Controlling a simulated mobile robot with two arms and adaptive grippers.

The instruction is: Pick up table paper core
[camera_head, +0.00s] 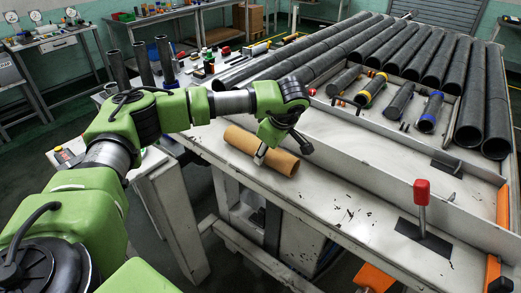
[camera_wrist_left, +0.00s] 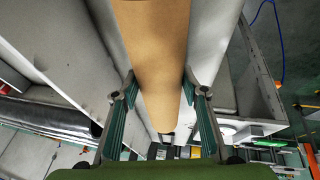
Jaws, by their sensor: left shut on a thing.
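The paper core is a plain brown cardboard tube (camera_head: 283,160) lying on the front part of the white table, slanting down to the right in the head view. My left gripper (camera_head: 262,154) reaches down over its middle. In the left wrist view the brown tube (camera_wrist_left: 155,50) runs from the top edge down between the two fingers of my left gripper (camera_wrist_left: 158,95), one on each side of it. The gripper is shut on the tube. Whether the tube is clear of the table is hard to tell. My right gripper is in neither view.
A raised white ledge (camera_head: 350,140) runs behind the tube. Several dark rollers (camera_head: 400,48) fill the back of the table. A red-topped lever (camera_head: 421,205) stands on the front right. The table's front strip (camera_head: 330,205) right of the tube is clear.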

